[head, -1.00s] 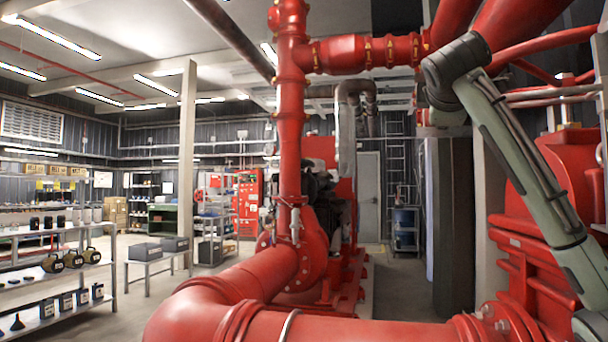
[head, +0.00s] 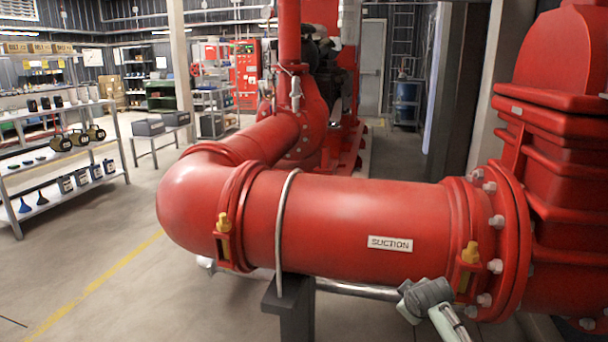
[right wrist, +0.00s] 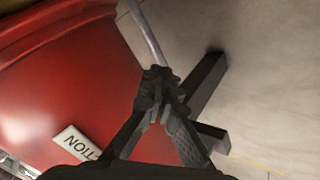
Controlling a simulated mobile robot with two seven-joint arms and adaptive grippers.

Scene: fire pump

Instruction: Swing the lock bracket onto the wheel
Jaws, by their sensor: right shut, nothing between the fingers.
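I cannot make out a wheel or a lock bracket in either view. My right gripper (right wrist: 160,78) shows in the right wrist view with its dark fingers together and nothing between them. A thin grey metal bar (right wrist: 146,30) runs from the top edge down to the fingertips; I cannot tell whether they touch it. My left gripper is in neither view.
The large red suction pipe (head: 345,225), with its white label (head: 390,243), crosses the foreground. A grey strap (head: 281,225) loops over it above a dark support post (head: 290,310). A red flanged housing (head: 565,170) stands right. Shelves (head: 65,150) stand left, with clear floor before them.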

